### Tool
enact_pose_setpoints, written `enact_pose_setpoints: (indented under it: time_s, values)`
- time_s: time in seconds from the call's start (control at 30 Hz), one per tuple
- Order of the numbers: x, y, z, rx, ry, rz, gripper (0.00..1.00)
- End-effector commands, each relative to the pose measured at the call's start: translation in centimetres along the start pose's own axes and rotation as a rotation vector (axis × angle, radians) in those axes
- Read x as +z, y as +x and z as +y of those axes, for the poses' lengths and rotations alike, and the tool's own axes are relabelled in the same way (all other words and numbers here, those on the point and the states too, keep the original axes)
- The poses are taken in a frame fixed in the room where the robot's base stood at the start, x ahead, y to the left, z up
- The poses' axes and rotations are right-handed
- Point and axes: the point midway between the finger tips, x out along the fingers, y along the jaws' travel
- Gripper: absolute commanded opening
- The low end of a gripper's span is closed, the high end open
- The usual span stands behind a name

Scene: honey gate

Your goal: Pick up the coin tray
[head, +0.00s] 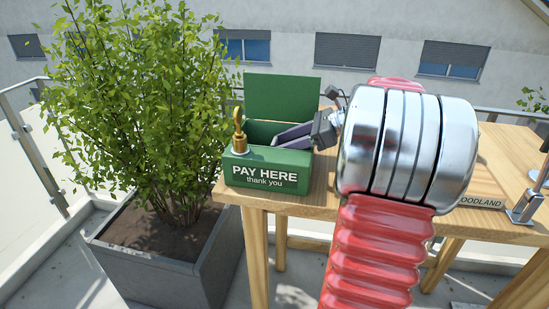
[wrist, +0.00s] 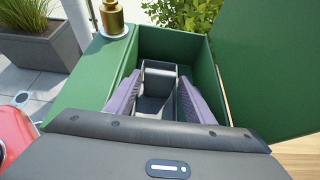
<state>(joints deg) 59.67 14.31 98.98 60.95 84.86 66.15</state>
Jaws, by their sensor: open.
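The green cash box (head: 265,165) reads "PAY HERE thank you" and stands on the wooden table with its lid (head: 283,97) raised. In the wrist view the box (wrist: 172,44) is open below me. A grey coin tray (wrist: 155,104) with a pale bar across its far end lies inside it. My gripper (wrist: 160,82) is open, its two purple-grey fingers reaching into the box, one on each side of the tray. I cannot tell whether they touch it. In the head view the box's front wall hides the tray, and my gripper (head: 283,134) dips into the box from the right.
The raised lid stands close beside my gripper in the wrist view. A leafy planter (head: 150,240) is left of the table (head: 300,206). A wooden block marked "OODLAND" (head: 482,202) lies at the right.

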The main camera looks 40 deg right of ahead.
Motion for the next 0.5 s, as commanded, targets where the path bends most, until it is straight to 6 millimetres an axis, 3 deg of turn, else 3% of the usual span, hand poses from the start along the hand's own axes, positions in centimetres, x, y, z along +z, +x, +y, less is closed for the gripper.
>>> enact_pose_setpoints:
  time_s: [0.4, 0.5]
  values:
    - [-0.01, -0.04, 0.00, 0.000, 0.001, 0.000, 0.48]
    - [-0.01, -0.04, 0.00, 0.000, 0.001, 0.000, 0.43]
